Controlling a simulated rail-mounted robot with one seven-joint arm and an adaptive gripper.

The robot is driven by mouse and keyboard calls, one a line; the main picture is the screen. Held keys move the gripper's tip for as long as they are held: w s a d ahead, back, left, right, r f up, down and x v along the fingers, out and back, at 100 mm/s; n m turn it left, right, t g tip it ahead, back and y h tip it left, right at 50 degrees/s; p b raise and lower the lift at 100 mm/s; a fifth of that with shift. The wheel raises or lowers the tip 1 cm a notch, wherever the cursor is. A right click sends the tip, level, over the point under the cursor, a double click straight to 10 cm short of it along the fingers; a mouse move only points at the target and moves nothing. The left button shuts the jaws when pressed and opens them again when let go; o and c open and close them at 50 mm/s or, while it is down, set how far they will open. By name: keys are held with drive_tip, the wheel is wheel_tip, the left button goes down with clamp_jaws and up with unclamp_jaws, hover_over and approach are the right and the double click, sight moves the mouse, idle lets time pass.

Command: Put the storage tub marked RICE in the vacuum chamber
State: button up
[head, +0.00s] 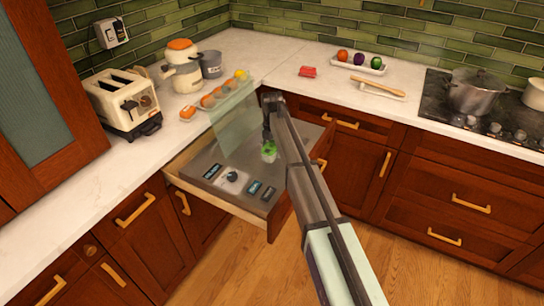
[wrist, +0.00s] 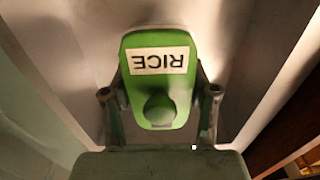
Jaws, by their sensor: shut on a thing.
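The storage tub (wrist: 160,85) has a green lid with a round knob and a white label reading RICE, upside down in the wrist view. The green tub also shows in the head view (head: 269,152), over the open vacuum drawer. My gripper (wrist: 160,92) is shut on the tub, with a finger on each side. In the head view my gripper (head: 268,138) points down over the drawer. The vacuum chamber (head: 233,148) is in the pulled-out drawer, its clear lid raised. Grey metal surrounds the tub in the wrist view; I cannot tell whether it touches the chamber floor.
A toaster (head: 122,102), stacked pots and a tray of orange items stand on the left counter.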

drive_tip(key=shift+f, duration=1.9)
drive_tip(key=shift+f, duration=0.15)
drive_tip(key=o, duration=1.4)
drive_tip(key=shift+c, duration=0.2)
wheel_tip(320, 180, up, 12)
drive_tip(key=shift+r+b, duration=0.15)
drive_tip(key=shift+b, duration=0.75)
